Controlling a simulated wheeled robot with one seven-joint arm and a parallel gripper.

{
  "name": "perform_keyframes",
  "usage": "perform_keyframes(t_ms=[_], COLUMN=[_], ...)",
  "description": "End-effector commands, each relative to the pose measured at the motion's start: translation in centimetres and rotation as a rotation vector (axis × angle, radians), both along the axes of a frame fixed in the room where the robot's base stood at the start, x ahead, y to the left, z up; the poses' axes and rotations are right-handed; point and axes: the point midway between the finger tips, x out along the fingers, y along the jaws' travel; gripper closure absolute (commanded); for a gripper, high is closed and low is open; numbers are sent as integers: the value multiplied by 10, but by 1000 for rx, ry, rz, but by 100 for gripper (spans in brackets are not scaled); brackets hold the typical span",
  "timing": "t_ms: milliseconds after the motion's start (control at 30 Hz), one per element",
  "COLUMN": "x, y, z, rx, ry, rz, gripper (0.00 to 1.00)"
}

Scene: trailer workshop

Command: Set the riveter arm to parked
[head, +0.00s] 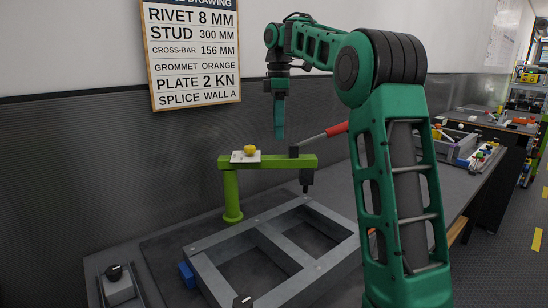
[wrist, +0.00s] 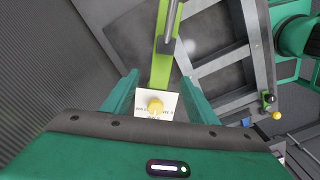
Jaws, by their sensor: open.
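The riveter arm (head: 285,162) is a lime-green bar on a green post (head: 231,195), reaching right over a grey metal frame. It also shows in the wrist view (wrist: 160,70). A dark riveter head (head: 306,178) hangs at the far end, with a red-handled lever (head: 336,129) slanting up right. My gripper (head: 279,133) points down, open and empty, above the bar. The label's words are too small to read.
The grey frame (head: 215,240) lies on the workbench below the riveter. A black dial on a grey box (head: 118,284) stands at the front left. A blue block (head: 187,274) touches or sits beside the frame. A printed sign (head: 195,50) hangs on the wall behind.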

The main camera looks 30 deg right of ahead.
Motion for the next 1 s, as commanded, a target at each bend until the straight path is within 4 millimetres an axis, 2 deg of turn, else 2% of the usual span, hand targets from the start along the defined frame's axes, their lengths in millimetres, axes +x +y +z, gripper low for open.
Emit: perform_keyframes(t_ms=[300,500,700,967,1000], x=[0,0,0,0,0], y=[5,6,5,5,5], z=[-55,-82,-94,-95,-95], rx=[1,2,1,1,1], ry=[3,1,0,0,0], rz=[3,4,3,2,2], gripper=[47,47,47,47,52])
